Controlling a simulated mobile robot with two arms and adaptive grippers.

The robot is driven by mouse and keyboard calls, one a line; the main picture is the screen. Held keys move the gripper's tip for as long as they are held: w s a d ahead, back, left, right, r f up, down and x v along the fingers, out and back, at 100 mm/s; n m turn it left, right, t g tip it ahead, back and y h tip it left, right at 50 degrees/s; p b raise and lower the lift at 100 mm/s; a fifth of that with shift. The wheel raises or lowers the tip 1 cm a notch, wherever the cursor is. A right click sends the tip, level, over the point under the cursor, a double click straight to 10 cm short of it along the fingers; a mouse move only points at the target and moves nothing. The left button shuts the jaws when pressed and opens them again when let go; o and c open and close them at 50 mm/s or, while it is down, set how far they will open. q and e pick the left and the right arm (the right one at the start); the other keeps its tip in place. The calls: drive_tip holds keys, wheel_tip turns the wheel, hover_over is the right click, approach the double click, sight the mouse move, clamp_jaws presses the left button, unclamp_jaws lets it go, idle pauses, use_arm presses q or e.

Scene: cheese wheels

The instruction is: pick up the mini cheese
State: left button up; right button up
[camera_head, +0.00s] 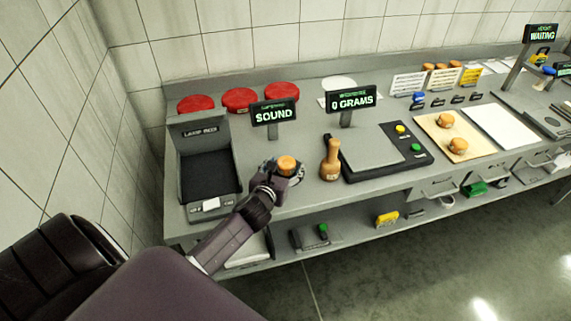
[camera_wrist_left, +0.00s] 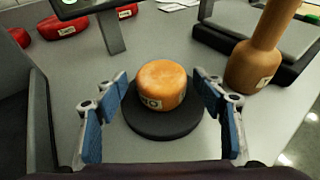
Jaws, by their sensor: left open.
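An orange mini cheese (camera_head: 287,164) stands on a round dark pad on the grey counter. In the left wrist view the mini cheese (camera_wrist_left: 161,85) sits upright on the black pad (camera_wrist_left: 164,123), with a partly readable label on its side. My left gripper (camera_head: 283,177) is at the cheese. In the left wrist view its two blue-padded fingers (camera_wrist_left: 162,115) are spread wide, one on each side of the cheese and pad, with gaps on both sides. The gripper is open and empty. My right gripper is not in view.
A wooden mallet-like tool (camera_head: 331,160) stands just right of the cheese, beside a scale (camera_head: 375,147). A dark open bin (camera_head: 208,175) is to the left. Red wheels (camera_head: 240,99) lie behind, and a sign reading SOUND (camera_head: 274,113) stands behind the cheese.

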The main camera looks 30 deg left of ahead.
use_arm(q)
drive_tip(key=shift+w+f, duration=0.2)
drive_tip(key=shift+w, duration=0.3)
drive_tip(key=shift+c, duration=0.6)
drive_tip(key=c, duration=1)
drive_tip(key=shift+c, duration=0.9)
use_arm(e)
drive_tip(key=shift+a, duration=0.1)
use_arm(q)
drive_tip(key=shift+r, duration=0.15)
